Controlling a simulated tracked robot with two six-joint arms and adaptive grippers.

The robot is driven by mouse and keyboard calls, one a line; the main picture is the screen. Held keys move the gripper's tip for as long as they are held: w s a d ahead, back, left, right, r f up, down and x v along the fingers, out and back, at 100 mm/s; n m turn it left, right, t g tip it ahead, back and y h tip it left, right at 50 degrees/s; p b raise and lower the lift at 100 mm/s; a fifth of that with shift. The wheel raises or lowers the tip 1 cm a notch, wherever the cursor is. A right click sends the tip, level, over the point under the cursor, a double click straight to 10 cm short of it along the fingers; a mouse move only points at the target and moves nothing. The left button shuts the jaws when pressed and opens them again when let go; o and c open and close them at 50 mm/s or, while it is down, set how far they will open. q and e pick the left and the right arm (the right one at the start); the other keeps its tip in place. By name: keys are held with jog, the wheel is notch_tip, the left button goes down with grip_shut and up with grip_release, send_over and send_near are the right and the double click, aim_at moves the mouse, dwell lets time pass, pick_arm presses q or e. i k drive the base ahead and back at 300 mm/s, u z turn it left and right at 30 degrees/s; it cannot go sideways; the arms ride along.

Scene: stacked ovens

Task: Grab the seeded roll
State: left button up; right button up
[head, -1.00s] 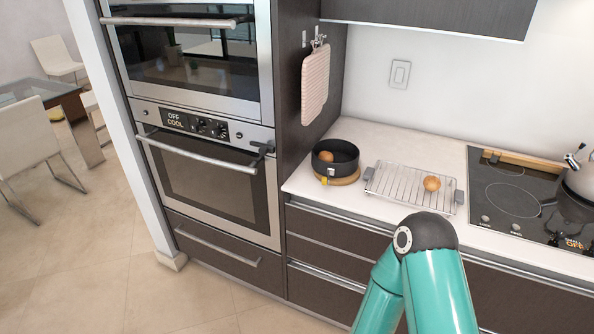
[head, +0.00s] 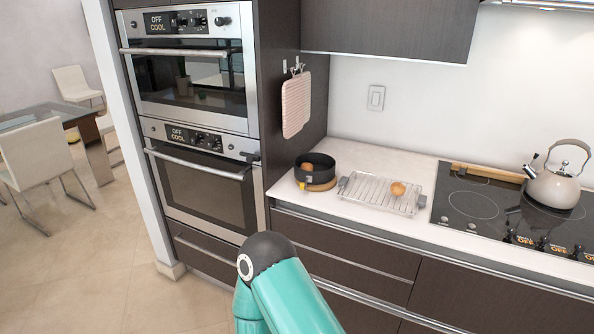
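A small round golden-brown roll (head: 398,189) sits on a wire rack (head: 370,196) on the white counter. A second brown roll (head: 307,167) is inside a black round pan (head: 322,171) to the left of the rack. Both are too small to tell which one bears seeds. One teal arm of mine shows at the bottom centre, well in front of the counter and apart from both rolls. Neither gripper is in view.
Two stacked ovens (head: 200,185) stand left of the counter, doors shut, displays reading OFF COOL. A black cooktop (head: 480,205) with a kettle (head: 556,187) lies to the right. A pink pot holder (head: 296,104) hangs on the side panel. The counter behind the rack is clear.

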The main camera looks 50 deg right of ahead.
aim_at(307, 166)
jog(key=z, duration=0.25)
jog(key=i, duration=1)
jog(key=z, duration=1.05)
jog(key=i, duration=1)
jog(key=z, duration=0.2)
jog(key=k, duration=0.95)
jog(key=z, duration=0.2)
jog(key=i, duration=0.9)
jog(key=u, duration=0.1)
